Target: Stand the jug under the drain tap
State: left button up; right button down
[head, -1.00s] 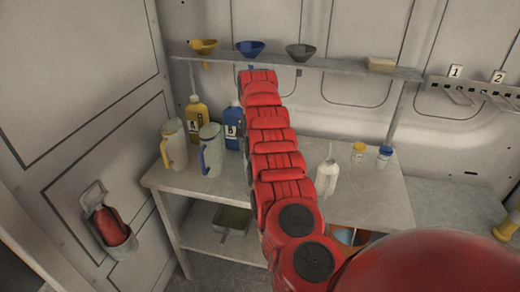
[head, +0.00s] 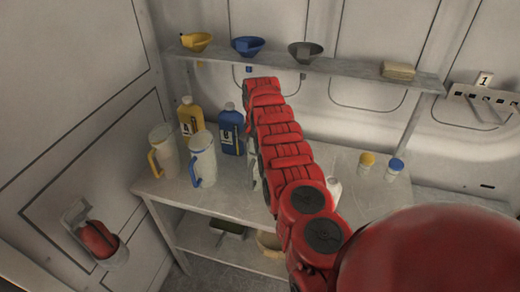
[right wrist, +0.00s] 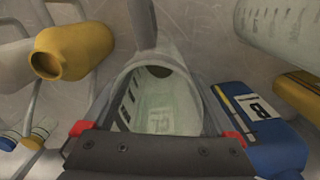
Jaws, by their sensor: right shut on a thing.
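In the right wrist view, my right gripper (right wrist: 157,122) is shut on a pale translucent jug (right wrist: 168,100) with dark graduation marks. I look down into its open mouth, and a grey handle-like part (right wrist: 145,18) rises beyond it. In the head view my red right arm hides the gripper. A pale edge beside the arm (head: 253,163) looks like part of this jug. Two similar jugs stand on the bench, one with a yellow handle (head: 163,152) and one with a blue handle (head: 203,160). I cannot identify the drain tap. My left gripper is out of view.
Yellow bottle A (head: 190,116) and blue bottle B (head: 231,130) stand behind the jugs. Funnels hang on the shelf (head: 350,68). Two capped pots (head: 396,168) stand at right. A yellow part with a dark opening (right wrist: 70,52) is near the held jug.

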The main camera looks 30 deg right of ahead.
jog(key=shift+a+f+b, duration=0.1)
jog(key=shift+a+b, duration=0.25)
grip_release()
jog(key=shift+s+d, duration=0.1)
jog(key=shift+d, duration=0.1)
